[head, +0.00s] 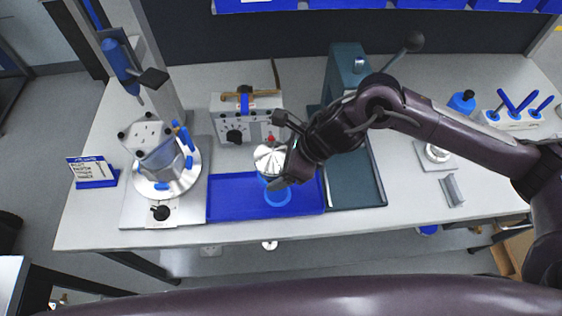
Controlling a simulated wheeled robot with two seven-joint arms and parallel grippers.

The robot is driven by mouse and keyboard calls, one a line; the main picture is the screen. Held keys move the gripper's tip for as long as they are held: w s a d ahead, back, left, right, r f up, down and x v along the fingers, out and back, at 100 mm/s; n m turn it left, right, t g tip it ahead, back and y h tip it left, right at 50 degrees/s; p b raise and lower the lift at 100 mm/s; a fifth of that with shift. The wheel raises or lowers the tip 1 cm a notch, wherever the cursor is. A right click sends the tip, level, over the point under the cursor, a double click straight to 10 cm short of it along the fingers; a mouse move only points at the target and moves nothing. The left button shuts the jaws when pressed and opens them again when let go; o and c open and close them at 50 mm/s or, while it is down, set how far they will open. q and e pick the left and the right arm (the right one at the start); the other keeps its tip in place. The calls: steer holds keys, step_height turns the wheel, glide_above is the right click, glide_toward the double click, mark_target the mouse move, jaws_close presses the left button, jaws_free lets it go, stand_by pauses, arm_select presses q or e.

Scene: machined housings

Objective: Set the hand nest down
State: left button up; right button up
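A silver, round, dome-topped piece (268,158) with a red tip shows at my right gripper (281,152), over the blue tray. Blue shows under it, and a brighter blue round piece (278,197) shows just below it in the picture; I take these to be the hand nest. The gripper's dark fingers lie on the far and near sides of the silver piece. The gripper body hides its right side, so contact with the fingers cannot be told. Whether the nest touches the blue tray (225,197) cannot be told either. My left gripper is out of view.
A fixture with a clear-sided housing (160,150) stands left of the tray. A grey box with a black knob (235,130) stands behind it. A green press (347,72) is at the back. A white rack with blue handles (515,118) is at the right.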

steer(key=o, duration=1.4)
steer(key=b+v, duration=0.2)
steer(key=v, duration=1)
steer(key=shift+b, duration=0.3)
